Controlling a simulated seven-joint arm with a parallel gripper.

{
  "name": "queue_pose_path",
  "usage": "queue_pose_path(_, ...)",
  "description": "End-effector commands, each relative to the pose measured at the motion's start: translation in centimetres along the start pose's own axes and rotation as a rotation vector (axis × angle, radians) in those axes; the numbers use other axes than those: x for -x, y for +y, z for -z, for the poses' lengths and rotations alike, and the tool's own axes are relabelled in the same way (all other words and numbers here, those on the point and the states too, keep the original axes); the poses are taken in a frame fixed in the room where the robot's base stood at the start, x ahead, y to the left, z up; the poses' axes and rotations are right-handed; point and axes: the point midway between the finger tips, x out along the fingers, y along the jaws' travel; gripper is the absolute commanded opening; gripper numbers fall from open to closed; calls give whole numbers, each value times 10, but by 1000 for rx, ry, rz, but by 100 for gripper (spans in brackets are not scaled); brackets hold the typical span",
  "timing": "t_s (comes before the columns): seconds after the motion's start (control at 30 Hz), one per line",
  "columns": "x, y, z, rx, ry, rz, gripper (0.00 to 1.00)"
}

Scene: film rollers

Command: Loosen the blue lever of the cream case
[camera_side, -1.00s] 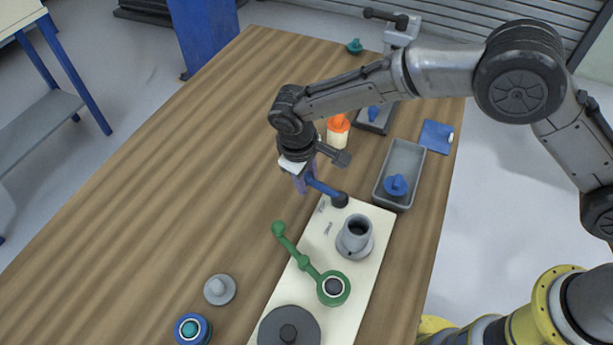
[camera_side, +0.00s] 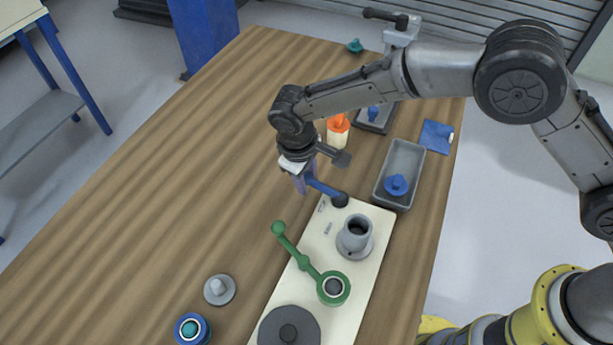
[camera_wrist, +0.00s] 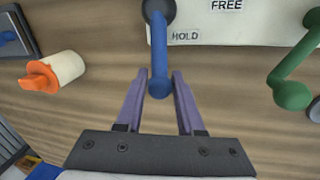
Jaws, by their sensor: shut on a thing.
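The cream case (camera_side: 316,246) lies on the table as a long flat panel. Its blue lever (camera_side: 323,188) sits at the far end, on a dark pivot, and its arm points out past the case edge to the left. In the wrist view the blue lever (camera_wrist: 159,55) runs from its pivot at the top down to a rounded end, left of the "HOLD" label (camera_wrist: 185,36); the "FREE" label (camera_wrist: 227,5) is further right. My gripper (camera_wrist: 161,76) has its two purple fingers on either side of the lever's end. It also shows in the side view (camera_side: 303,183), shut on the lever.
The case also bears a green lever (camera_side: 303,262), a grey collar (camera_side: 354,237) and a dark disc (camera_side: 289,329). A grey tray (camera_side: 401,160) holding a blue part and an orange-and-cream bottle (camera_side: 338,132) stand nearby. The table to the left is mostly clear.

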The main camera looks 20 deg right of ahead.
Motion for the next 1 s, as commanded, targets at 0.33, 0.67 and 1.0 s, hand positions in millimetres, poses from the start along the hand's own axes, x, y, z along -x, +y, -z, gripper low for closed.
queue_pose_path(0.33,2,-3,0,33,10,1,0)
queue_pose_path(0.67,6,-17,-5,233,50,0,0)
queue_pose_path(1.0,10,-36,-18,547,112,0,0)
